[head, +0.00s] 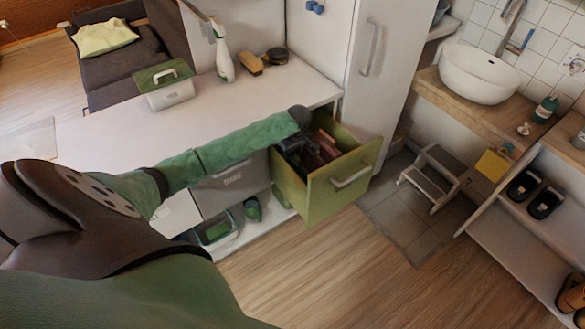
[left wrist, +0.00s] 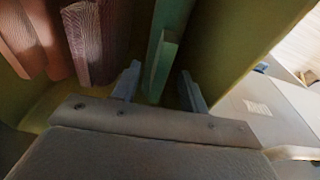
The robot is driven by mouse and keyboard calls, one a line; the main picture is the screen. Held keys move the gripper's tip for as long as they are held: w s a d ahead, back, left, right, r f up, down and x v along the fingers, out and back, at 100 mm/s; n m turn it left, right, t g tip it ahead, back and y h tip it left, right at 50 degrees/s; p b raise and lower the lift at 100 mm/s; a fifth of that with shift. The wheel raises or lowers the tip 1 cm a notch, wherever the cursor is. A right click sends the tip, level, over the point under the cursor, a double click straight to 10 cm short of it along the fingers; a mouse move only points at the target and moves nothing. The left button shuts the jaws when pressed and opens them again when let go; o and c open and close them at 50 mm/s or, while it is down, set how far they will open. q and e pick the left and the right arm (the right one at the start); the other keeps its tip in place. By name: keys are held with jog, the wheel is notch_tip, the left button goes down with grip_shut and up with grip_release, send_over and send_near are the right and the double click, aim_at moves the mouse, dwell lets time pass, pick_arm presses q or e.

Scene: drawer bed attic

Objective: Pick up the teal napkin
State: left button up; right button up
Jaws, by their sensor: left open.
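The teal napkin (left wrist: 163,58) stands on edge, folded, in the open green drawer (head: 318,195), close to the drawer's side wall. My left gripper (left wrist: 160,78) is open inside the drawer, with one finger on each side of the napkin's near end. I cannot tell whether either finger touches it. In the head view my left gripper (head: 297,152) is dark and reaches down into the drawer, and I cannot make out the teal napkin there. My right gripper is not in view.
Brown and reddish folded cloths (left wrist: 95,40) stand in the drawer left of the napkin. A white countertop (head: 225,110) lies above the drawers. A tall white cabinet (head: 345,60) stands behind the open drawer. The wooden floor (head: 330,270) in front is clear.

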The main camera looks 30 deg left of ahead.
pick_arm(q)
jog(key=shift+f+p, duration=0.3)
jog(key=shift+p, duration=0.2)
dwell(1.0)
grip_shut()
